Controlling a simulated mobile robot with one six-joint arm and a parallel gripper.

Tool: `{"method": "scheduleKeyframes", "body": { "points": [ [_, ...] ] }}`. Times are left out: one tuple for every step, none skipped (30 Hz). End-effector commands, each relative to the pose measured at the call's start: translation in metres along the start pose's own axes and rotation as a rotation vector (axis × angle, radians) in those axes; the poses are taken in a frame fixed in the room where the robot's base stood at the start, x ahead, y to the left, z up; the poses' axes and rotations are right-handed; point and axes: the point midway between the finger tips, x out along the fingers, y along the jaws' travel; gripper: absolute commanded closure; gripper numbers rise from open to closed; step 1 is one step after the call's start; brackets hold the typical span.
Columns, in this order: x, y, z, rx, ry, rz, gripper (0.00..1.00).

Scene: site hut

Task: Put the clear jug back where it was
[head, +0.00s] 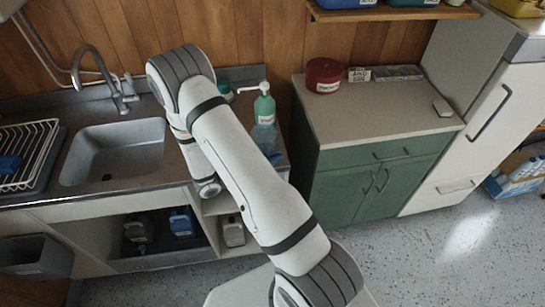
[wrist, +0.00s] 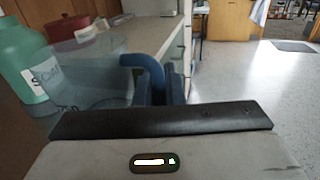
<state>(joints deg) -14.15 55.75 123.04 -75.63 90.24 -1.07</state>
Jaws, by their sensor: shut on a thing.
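The clear jug (wrist: 92,68) is see-through, with a blue handle (wrist: 152,72), and fills the left of the wrist view. My gripper (wrist: 165,90) is shut on the handle at the jug's right side. The jug's lower part is hidden behind the gripper body. In the head view the clear jug (head: 265,138) shows as a pale bluish shape just in front of a green pump bottle, beside my arm.
The green pump bottle (head: 264,106) stands right behind the jug; it also shows in the wrist view (wrist: 25,60). Another green container (head: 225,88) is behind my arm. A sink (head: 115,150) is at left. The green cabinet's top (head: 370,115) is mostly clear, with a red tub (head: 323,75).

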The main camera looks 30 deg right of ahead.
Motion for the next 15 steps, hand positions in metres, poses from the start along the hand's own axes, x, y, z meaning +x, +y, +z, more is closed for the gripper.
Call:
{"method": "scheduleKeyframes", "body": {
  "points": [
    [0.0001, 0.0000, -0.0023, -0.001, 0.000, 0.000, 1.00],
    [0.0002, 0.0000, -0.0032, 0.000, 0.000, 0.000, 1.00],
    [0.0002, 0.0001, -0.0038, 0.001, 0.000, 0.000, 1.00],
    [0.0002, 0.0001, -0.0040, 0.001, 0.000, -0.001, 1.00],
    [0.0003, 0.0001, -0.0040, 0.001, 0.000, -0.001, 1.00],
    [0.0003, 0.0001, -0.0040, 0.001, 0.000, -0.001, 1.00],
    [0.0003, 0.0000, -0.0039, 0.001, 0.000, -0.001, 1.00],
    [0.0004, 0.0000, -0.0039, 0.001, 0.000, -0.001, 1.00],
    [0.0004, 0.0000, -0.0039, 0.001, 0.000, -0.001, 1.00],
    [0.0005, 0.0000, -0.0043, 0.001, 0.000, -0.001, 1.00],
    [0.0005, -0.0001, -0.0051, 0.001, 0.000, -0.001, 1.00],
    [0.0005, -0.0001, -0.0066, 0.001, 0.000, -0.001, 1.00],
    [0.0006, -0.0001, -0.0078, 0.001, 0.000, -0.001, 1.00],
    [0.0006, -0.0001, -0.0088, 0.001, 0.000, -0.001, 1.00],
    [0.0006, -0.0001, -0.0075, 0.001, 0.000, -0.001, 0.89]
  ]
}}
